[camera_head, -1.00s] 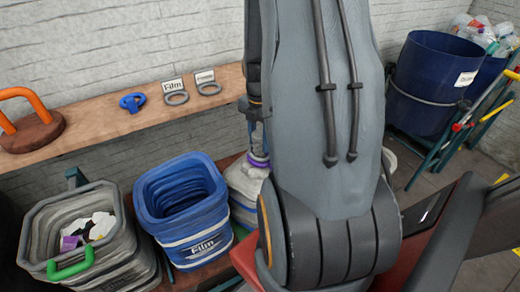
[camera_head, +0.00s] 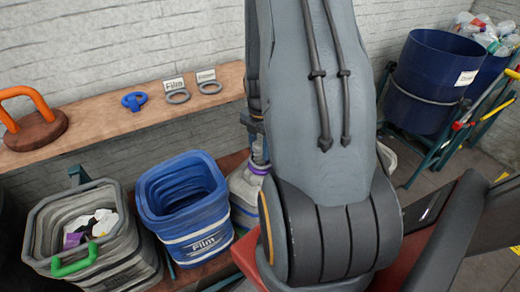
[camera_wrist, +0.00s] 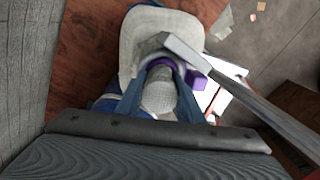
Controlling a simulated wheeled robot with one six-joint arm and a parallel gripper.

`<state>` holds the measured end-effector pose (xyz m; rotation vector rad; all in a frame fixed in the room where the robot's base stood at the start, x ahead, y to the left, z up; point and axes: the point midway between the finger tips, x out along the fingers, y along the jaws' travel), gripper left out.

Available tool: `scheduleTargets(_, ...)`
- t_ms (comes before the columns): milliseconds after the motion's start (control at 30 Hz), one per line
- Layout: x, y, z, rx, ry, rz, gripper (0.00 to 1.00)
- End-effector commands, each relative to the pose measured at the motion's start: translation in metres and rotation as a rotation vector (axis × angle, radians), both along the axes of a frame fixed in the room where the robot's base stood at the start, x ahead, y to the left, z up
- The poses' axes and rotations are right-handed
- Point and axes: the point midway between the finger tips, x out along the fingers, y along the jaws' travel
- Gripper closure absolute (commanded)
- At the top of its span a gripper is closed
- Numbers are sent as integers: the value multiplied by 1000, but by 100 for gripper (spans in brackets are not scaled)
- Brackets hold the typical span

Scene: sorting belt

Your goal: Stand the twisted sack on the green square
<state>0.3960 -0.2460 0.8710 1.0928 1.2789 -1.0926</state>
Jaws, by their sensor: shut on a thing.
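The twisted sack (camera_head: 243,189) is pale, with a purple band (camera_head: 259,168) at its neck. In the head view it is just right of the blue bin, partly hidden behind my arm. In the wrist view the sack's pale body (camera_wrist: 150,32) lies past the fingers, above reddish-brown boards. My gripper (camera_wrist: 161,70) is shut on the sack's neck by the purple band. In the head view the gripper (camera_head: 256,150) is mostly hidden by my arm. I cannot tell whether the sack touches the surface below. No green square shows.
A blue bin (camera_head: 155,212) marked Film stands left of the sack. A grey bin (camera_head: 40,245) with a green handle holds scraps. A wooden shelf (camera_head: 110,123) runs along the wall behind. In the wrist view a grey bar (camera_wrist: 255,103) crosses close to the sack's right side.

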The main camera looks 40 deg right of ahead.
Motion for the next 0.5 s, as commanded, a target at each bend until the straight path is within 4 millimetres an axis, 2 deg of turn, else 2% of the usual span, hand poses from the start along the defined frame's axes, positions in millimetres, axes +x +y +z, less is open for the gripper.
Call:
scheduleTargets(33, 1, 0, -1, -1, -1, 0, 100)
scheduleTargets(67, 0, 0, -2, 0, 0, 0, 64)
scheduleTargets(167, 0, 0, -1, 0, 0, 0, 48)
scheduleTargets(500, 0, 0, 1, 0, 0, 0, 47)
